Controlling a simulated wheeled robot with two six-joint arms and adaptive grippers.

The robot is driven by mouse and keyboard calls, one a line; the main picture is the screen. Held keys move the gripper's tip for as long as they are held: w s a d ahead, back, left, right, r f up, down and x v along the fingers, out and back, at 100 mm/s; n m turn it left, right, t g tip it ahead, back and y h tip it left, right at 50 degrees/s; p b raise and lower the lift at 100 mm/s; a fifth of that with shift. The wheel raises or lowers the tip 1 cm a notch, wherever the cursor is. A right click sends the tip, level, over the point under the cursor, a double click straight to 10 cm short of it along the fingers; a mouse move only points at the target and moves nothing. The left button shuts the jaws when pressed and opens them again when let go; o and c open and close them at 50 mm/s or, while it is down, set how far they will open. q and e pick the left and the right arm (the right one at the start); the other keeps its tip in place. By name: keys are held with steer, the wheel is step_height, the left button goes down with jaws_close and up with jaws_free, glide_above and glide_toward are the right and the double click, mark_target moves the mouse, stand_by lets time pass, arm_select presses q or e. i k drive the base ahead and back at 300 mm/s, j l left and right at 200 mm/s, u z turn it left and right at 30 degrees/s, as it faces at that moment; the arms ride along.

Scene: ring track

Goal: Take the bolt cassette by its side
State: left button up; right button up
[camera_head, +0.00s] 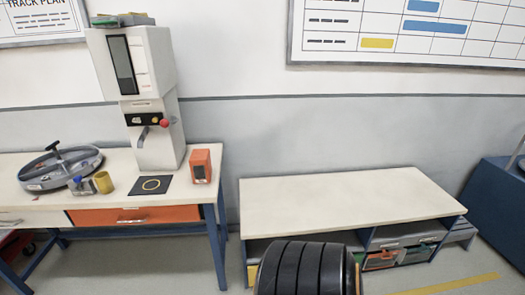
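I cannot tell for sure which thing is the bolt cassette. A small upright orange box (201,166) with a dark window in its face stands on the left workbench (120,165), near its right end. Under the low bench on the right, an orange-fronted bin (380,260) and a dark green-edged bin (416,254) sit side by side in a compartment. Neither of my grippers is in view.
The low bench top (340,198) is clear. A black ribbed shape (305,268) covers the bottom centre.

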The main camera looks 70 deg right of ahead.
mark_target(199, 161)
steer(key=l+z, duration=0.15)
steer(key=z, duration=1.55)
